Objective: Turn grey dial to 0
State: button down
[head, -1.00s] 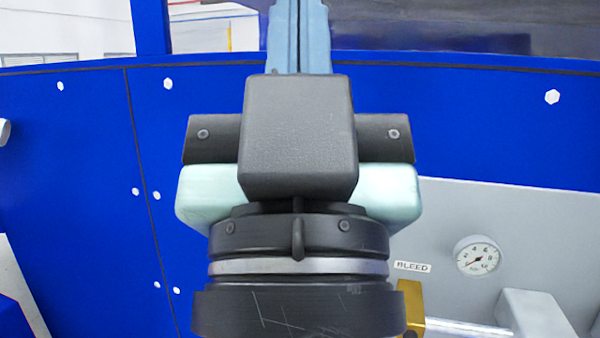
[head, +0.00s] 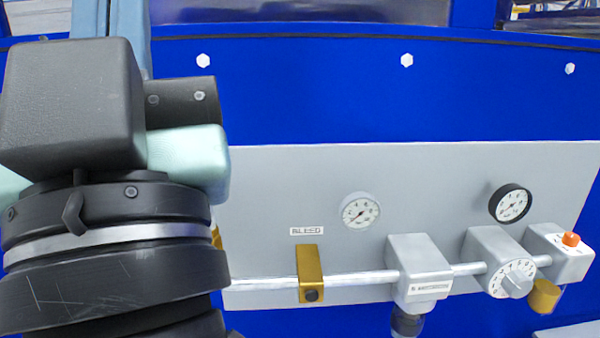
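The grey dial (head: 517,282) is a round ridged knob in the centre of a white numbered disc. It sits on the front of a grey block (head: 484,248) at the lower right of the head view. Its digits and pointer are too small to read surely. My gripper (head: 110,14) is at the left, well apart from the dial, on the end of my large dark arm. Nothing covers the dial.
On the grey panel (head: 270,190) are a white gauge (head: 360,210), a black-rimmed gauge (head: 511,204), a brass BLEED block (head: 311,268) and a labelled grey block (head: 417,262) on a pipe (head: 355,280). An orange button (head: 571,239) and brass knob (head: 544,296) sit right of the dial.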

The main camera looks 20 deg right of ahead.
aim_at(516, 283)
jog(key=z, duration=0.4)
jog(key=l+z, duration=0.1)
jog(key=z, duration=0.65)
jog(key=i+z, duration=0.1)
jog(key=z, duration=0.3)
